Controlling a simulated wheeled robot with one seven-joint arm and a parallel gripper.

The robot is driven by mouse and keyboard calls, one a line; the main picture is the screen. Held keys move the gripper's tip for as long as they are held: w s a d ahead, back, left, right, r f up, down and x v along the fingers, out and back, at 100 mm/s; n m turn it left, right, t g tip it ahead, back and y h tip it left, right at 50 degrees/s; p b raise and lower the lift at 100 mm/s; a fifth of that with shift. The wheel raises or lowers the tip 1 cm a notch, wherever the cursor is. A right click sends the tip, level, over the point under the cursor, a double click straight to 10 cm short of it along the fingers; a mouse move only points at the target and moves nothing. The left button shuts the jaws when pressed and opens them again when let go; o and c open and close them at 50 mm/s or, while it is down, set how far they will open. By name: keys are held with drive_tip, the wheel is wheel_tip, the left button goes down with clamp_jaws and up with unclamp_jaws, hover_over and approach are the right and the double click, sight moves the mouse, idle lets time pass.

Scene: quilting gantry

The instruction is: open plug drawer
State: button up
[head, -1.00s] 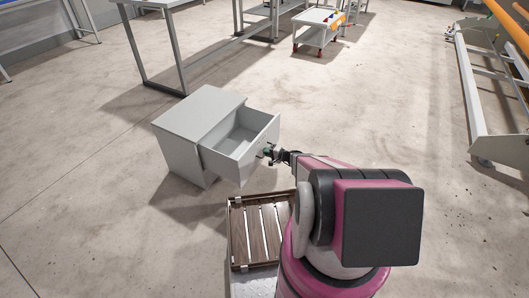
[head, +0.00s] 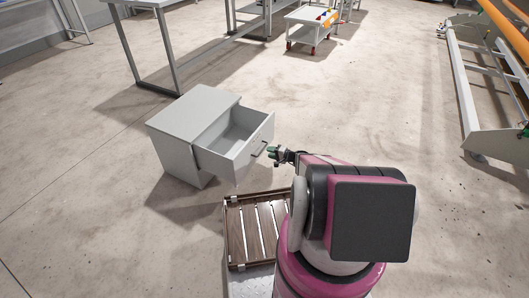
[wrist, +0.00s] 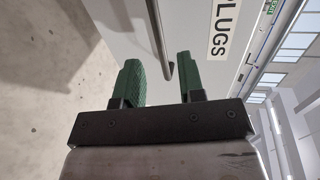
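The plug drawer (head: 242,150) is the upper drawer of a light grey cabinet (head: 183,139) and stands pulled well out, its inside showing empty. Its bar handle (head: 259,149) is on the front face. In the wrist view the drawer front bears a label reading PLUGS (wrist: 223,30), and the handle (wrist: 160,45) runs down close beyond the fingertips. My gripper (head: 272,152) is just off the handle; in the wrist view its green fingers (wrist: 157,75) are apart with nothing between them.
A white cart (head: 312,27) and a metal-legged table (head: 176,77) stand behind. A gantry frame (head: 462,85) is at the right. The floor between is clear.

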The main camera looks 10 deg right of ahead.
drive_tip(key=v, duration=0.4)
drive_tip(key=shift+s+d, duration=0.2)
drive_tip(key=shift+d, duration=0.05)
drive_tip(key=s+a+r+n+g+h, duration=0.3)
drive_tip(key=s+a+r+n+g, duration=0.35)
drive_tip(key=r, duration=0.65)
drive_tip(key=s+r+n+g+h, duration=0.1)
drive_tip(key=s+r+g+h, duration=0.2)
drive_tip(key=s+r+h, duration=0.6)
wheel_tip(320, 180, up, 5)
drive_tip(key=s, duration=0.2)
drive_tip(key=shift+s, duration=0.3)
drive_tip(key=shift+d, duration=0.15)
